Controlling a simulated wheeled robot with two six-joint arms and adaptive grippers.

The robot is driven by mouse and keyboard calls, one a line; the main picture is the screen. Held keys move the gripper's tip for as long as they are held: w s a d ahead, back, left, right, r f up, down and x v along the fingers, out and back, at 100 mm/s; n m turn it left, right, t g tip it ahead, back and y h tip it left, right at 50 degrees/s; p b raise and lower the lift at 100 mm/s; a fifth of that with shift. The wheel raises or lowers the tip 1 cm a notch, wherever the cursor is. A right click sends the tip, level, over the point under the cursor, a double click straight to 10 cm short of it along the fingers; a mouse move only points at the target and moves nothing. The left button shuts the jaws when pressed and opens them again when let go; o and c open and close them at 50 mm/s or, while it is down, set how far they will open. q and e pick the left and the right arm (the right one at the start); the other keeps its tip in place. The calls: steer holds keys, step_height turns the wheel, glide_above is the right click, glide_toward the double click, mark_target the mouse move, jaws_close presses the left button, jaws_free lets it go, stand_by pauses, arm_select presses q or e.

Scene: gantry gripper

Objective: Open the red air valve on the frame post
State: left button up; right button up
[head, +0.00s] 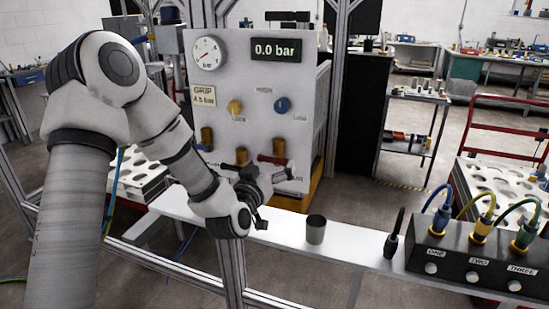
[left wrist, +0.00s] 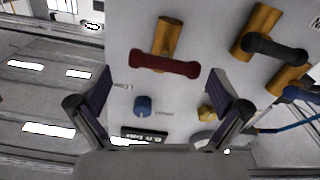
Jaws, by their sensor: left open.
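The red air valve is a red bar handle (head: 270,159) on a brass body on the white panel (head: 305,100). The handle lies crosswise to its brass body. In the left wrist view the red handle (left wrist: 165,64) appears upside down, ahead of and between my finger lines. My left gripper (head: 268,196) is open and empty in front of the lower panel; its two fingers spread wide in the left wrist view (left wrist: 160,80). I see no contact with the handle. My right gripper is not in view.
A black-handled valve (left wrist: 274,47) and a blue-handled one (left wrist: 300,93) sit beside the red one. Yellow (head: 235,107) and blue (head: 282,105) knobs are above. The display (head: 276,50) reads 0.0 bar. A dark cup (head: 315,229) stands on the white ledge (head: 355,250).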

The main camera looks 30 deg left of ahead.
mark_target(270, 161)
arm_select(q)
steer(key=w, duration=0.1)
steer(key=w+a, duration=0.1)
steer(key=shift+w+a, duration=0.25)
steer(key=shift+w, duration=0.05)
steer(key=shift+d, duration=0.2)
steer(key=c, duration=0.9)
steer(key=shift+o, duration=0.2)
steer(key=shift+f, duration=0.1)
